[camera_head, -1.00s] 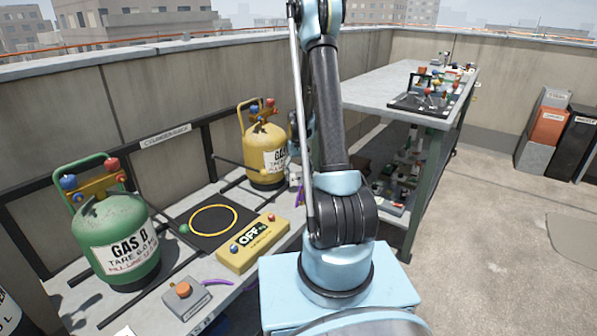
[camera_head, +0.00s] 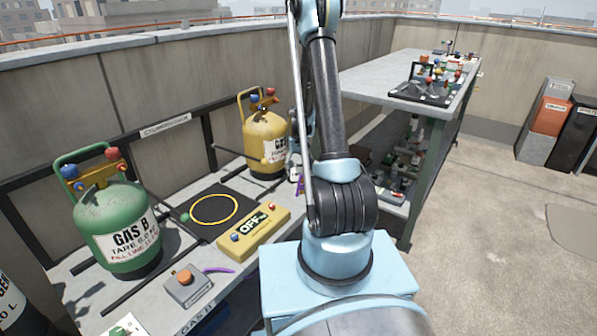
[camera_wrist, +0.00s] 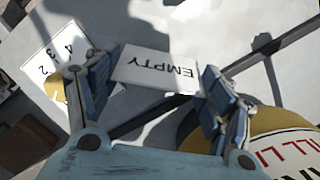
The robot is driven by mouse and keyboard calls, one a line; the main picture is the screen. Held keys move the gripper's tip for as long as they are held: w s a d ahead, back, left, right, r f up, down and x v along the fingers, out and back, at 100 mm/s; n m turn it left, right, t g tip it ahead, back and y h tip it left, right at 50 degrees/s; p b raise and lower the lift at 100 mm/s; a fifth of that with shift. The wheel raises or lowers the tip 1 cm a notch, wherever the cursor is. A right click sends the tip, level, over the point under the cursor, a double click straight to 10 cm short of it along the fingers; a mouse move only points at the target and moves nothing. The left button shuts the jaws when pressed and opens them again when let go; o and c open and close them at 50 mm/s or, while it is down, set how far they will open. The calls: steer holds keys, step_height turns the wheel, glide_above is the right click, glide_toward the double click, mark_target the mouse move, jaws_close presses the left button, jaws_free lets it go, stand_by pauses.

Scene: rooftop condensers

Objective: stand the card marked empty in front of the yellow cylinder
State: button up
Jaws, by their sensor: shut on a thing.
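The white card marked EMPTY (camera_wrist: 157,70) is between the fingers of my gripper (camera_wrist: 158,85) in the wrist view, with its lettering upside down in the picture. My gripper is shut on the card. The yellow cylinder (camera_head: 263,140) stands upright at the far end of the bench in the head view. It also shows at the lower right of the wrist view (camera_wrist: 270,135), close beside my gripper's right finger. In the head view my arm hides most of the gripper and card. I cannot tell whether the card touches the bench.
The green GAS B cylinder (camera_head: 117,225) stands at the left. A black mat with a yellow ring (camera_head: 214,211), a yellow box marked OFF (camera_head: 254,231) and a grey button box (camera_head: 188,287) lie on the bench (camera_head: 150,304). A rail (camera_head: 187,151) runs behind. A worktable (camera_head: 372,84) stands at the right.

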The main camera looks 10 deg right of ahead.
steer(key=shift+f, duration=0.45)
steer(key=o, duration=1.1)
steer(key=shift+c, duration=0.2)
steer(key=shift+r, duration=0.15)
